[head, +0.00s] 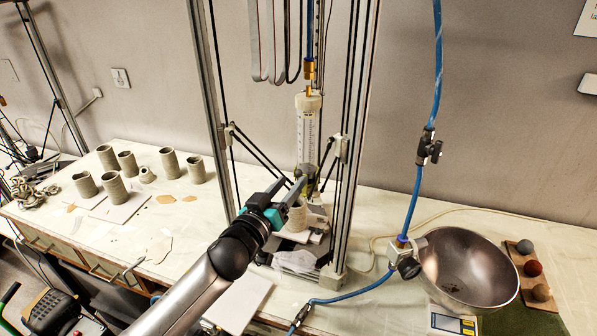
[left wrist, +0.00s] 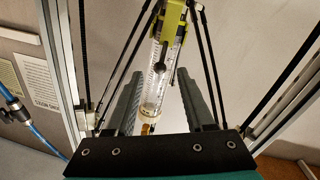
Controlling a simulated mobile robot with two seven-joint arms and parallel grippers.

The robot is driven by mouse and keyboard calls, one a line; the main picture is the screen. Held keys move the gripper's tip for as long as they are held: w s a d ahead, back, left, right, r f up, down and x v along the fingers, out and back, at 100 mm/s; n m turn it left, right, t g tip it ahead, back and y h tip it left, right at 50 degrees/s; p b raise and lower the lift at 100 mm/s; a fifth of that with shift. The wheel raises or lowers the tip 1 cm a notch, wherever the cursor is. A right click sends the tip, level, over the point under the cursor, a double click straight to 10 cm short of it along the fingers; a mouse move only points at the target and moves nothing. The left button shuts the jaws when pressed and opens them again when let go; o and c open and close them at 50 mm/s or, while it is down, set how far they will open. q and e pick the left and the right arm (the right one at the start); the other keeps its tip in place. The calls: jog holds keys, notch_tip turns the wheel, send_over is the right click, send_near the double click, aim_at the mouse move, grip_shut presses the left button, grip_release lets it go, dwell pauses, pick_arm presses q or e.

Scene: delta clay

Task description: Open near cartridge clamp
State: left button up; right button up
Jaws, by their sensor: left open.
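The clear graduated cartridge (head: 307,130) stands upright in the delta printer, with a white cap and brass fitting at its top. A yellow-green clamp (left wrist: 174,12) is around the cartridge's lower part; in the head view it is mostly hidden behind my gripper. My left gripper (head: 304,178) is at the height of the cartridge's lower end, in front of the clamp. In the left wrist view the open fingers (left wrist: 158,80) appear on either side of the cartridge (left wrist: 160,78), with nothing held. Whether they touch it I cannot tell. My right gripper is not in view.
Printer uprights (head: 356,140) and thin black rods flank the cartridge closely. A clay piece (head: 296,216) stands below it. A blue hose (head: 413,200) and metal bowl (head: 468,268) are at right. Several clay cylinders (head: 169,163) stand on the table at left.

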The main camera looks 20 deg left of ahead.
aim_at(297, 176)
pick_arm(q)
jog(key=shift+w+d, duration=0.25)
jog(key=shift+w, duration=1)
jog(key=shift+w+d, duration=0.2)
jog(key=shift+w, duration=1)
jog(key=shift+c, duration=0.2)
grip_shut()
